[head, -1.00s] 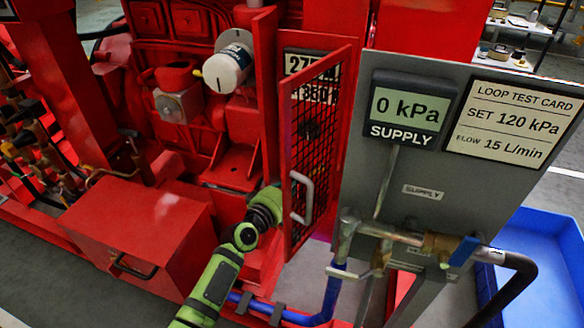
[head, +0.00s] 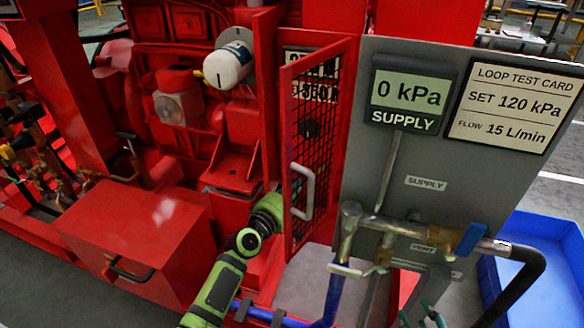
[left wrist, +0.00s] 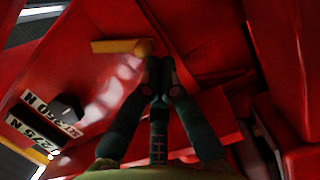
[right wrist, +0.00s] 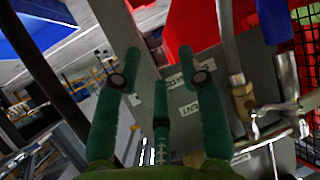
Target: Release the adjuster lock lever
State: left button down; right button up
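A yellow lever (left wrist: 118,46) with a rounded end lies against a red panel in the left wrist view; it looks like the adjuster lock lever. My left gripper (left wrist: 158,66) has its fingertips together just below the lever's rounded end; I cannot tell whether they touch it. In the head view the left arm reaches behind the open mesh door (head: 312,145), which hides the fingers. A dark hex knob (left wrist: 68,108) sits beside a force label (left wrist: 45,122). My right gripper (right wrist: 160,73) is open and empty; its fingertips show at the bottom of the head view (head: 427,314).
The grey supply panel (head: 420,160) with a 0 kPa display stands to the right, with a pipe and a blue-handled valve (head: 467,243) below. A red box (head: 135,235) lies left of my arm. A blue tray (head: 545,250) is at far right.

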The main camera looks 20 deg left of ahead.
pick_arm(q)
jog(key=shift+d+f+n+b, duration=0.4)
jog(key=shift+n+b, duration=0.3)
jog(key=shift+b, duration=0.15)
jog(key=shift+d+f+n+t+b, duration=0.3)
jog(key=shift+d+n+b, duration=0.1)
jog(key=shift+n+b, duration=0.45)
jog(key=shift+r, duration=0.15)
pick_arm(e)
jog(key=s+a+r+n+t+y, duration=0.1)
jog(key=a+r+t+y, duration=0.1)
jog(key=r+t, duration=0.3)
jog(key=s+a+r+n+t+y, duration=0.1)
jog(key=s+a+r+t+y, duration=0.1)
jog(key=r, duration=1.2)
jog(key=a+t+y, duration=0.1)
jog(key=t+y, duration=0.1)
jog(key=t, duration=0.1)
jog(key=shift+a+r+n+t+y, duration=0.15)
jog(key=shift+r+n+t+y, duration=0.05)
jog(key=shift+n+t+y, duration=0.1)
